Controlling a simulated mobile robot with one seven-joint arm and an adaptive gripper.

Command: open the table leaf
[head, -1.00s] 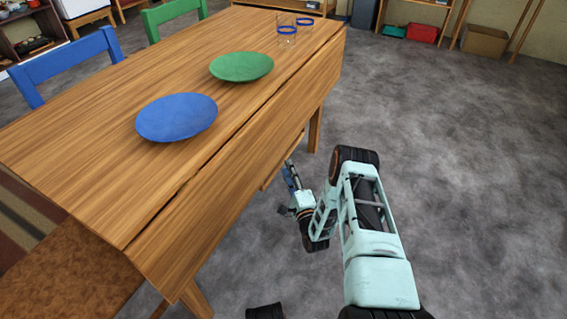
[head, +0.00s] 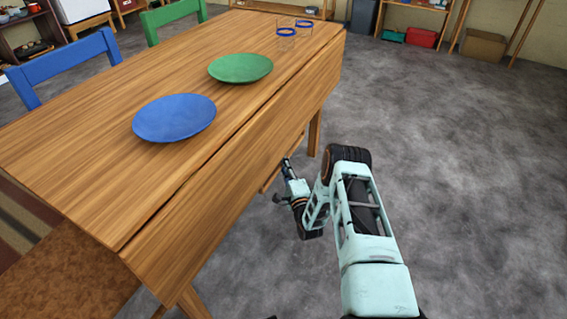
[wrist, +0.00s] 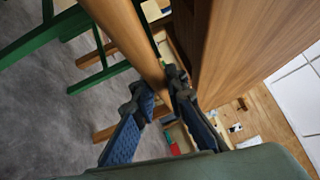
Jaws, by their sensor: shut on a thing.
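The wooden table (head: 75,150) has its near leaf (head: 235,165) hanging down along the long side facing me. My gripper (head: 286,163) is low beside the leaf's lower edge, and its fingertips are partly hidden there. In the wrist view, my gripper (wrist: 163,88) has its two blue fingers closed around a round wooden leg (wrist: 130,35). The leg runs up to the upper left, apart from the flat wooden panel (wrist: 245,45) on the right. The leg's far end is hidden behind the fingers.
A blue plate (head: 174,118), a green plate (head: 240,68) and glasses with blue rims (head: 287,34) stand on the tabletop. A blue chair (head: 65,62) and a green chair (head: 172,14) are on the far side. The grey floor (head: 470,170) on the right is clear.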

